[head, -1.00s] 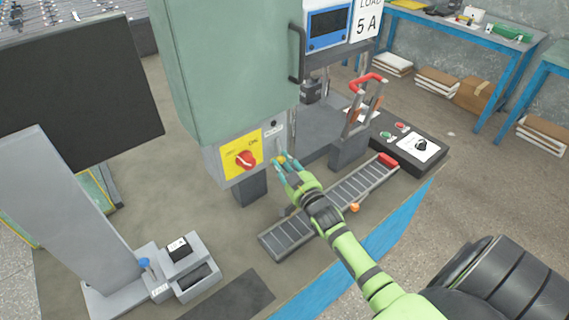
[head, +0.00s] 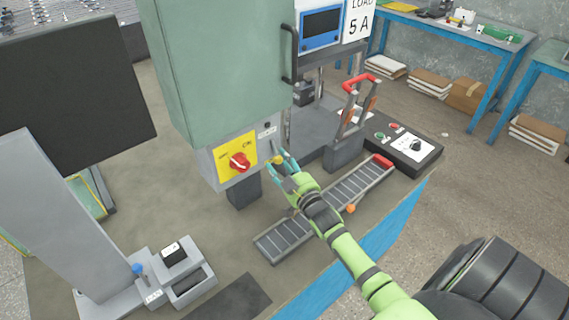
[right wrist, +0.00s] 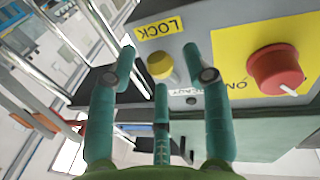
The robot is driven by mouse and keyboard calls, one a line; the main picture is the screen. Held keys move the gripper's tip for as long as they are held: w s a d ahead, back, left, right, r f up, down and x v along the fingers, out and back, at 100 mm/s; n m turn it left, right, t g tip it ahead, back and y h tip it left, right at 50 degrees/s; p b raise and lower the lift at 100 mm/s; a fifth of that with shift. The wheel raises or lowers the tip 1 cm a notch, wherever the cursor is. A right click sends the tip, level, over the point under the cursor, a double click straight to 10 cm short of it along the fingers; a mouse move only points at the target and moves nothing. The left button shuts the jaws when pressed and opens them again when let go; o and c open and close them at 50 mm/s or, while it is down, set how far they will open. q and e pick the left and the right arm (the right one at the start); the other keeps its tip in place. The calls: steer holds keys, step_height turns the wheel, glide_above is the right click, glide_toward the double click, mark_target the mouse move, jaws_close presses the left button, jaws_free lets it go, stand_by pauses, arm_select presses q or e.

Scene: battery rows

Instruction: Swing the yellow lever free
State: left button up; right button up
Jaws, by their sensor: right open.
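The yellow lever shows as a small round yellow knob (head: 278,160) at the right end of the cabinet's lower grey panel. In the right wrist view the yellow knob (right wrist: 160,66) sits beside a yellow LOCK label (right wrist: 160,28). My right gripper (head: 284,157) is open at the knob. In the right wrist view the teal fingers of my right gripper (right wrist: 160,62) spread to either side of the knob, with a third finger below it in the picture. I cannot tell whether any finger touches it. The lever's shaft is hidden. My left gripper is not in view.
A red rotary switch (head: 239,162) on a yellow plate sits left of the lever. The green cabinet (head: 220,70) with a black handle rises above. A slotted grey rail (head: 355,187) lies below my right arm. A black control box (head: 412,148) stands at the right.

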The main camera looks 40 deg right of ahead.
steer(key=s+a, duration=0.1)
steer(key=s, duration=1.1)
steer(key=shift+a+f, duration=0.2)
steer(key=shift+w, duration=0.1)
